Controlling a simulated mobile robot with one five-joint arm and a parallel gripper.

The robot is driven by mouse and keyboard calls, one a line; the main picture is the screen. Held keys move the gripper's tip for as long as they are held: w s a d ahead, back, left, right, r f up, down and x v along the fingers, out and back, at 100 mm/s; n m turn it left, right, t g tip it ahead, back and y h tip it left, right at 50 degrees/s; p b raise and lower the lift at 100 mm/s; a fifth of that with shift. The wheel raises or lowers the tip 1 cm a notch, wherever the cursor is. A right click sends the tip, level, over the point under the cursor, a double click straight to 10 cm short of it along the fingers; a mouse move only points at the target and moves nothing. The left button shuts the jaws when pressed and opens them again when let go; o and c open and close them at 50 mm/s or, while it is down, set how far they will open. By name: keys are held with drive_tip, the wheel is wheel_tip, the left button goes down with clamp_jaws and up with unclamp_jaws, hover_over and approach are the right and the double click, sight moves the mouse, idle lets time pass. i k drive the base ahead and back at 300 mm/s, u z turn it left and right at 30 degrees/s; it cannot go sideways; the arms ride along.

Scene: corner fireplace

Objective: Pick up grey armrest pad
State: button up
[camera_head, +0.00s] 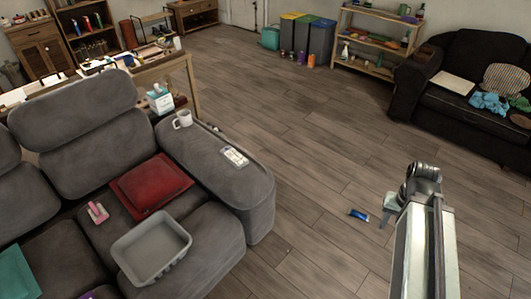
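The grey sofa (85,150) stands at the left, and its padded grey armrest (235,190) extends toward the middle of the picture. I cannot make out a separate pad apart from this armrest. A white mug (182,120) stands at its far end, and a flat white item with dark marks (235,156) lies on its top. My gripper (390,208) is at the right, over the floor, well apart from the armrest. Its fingers are small and partly hidden by the arm, so I cannot tell whether they are open.
A red cushion (152,183) and a grey bin (152,250) rest on the sofa seat. A cluttered table (178,62) stands behind the sofa, a dark couch (465,85) at right. Open floor lies between.

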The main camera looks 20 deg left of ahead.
sight(238, 160)
drive_tip(key=z, duration=0.25)
drive_tip(key=i, duration=2.7)
drive_tip(key=u, duration=4.5)
drive_tip(key=i, duration=1)
drive_tip(key=z, duration=0.05)
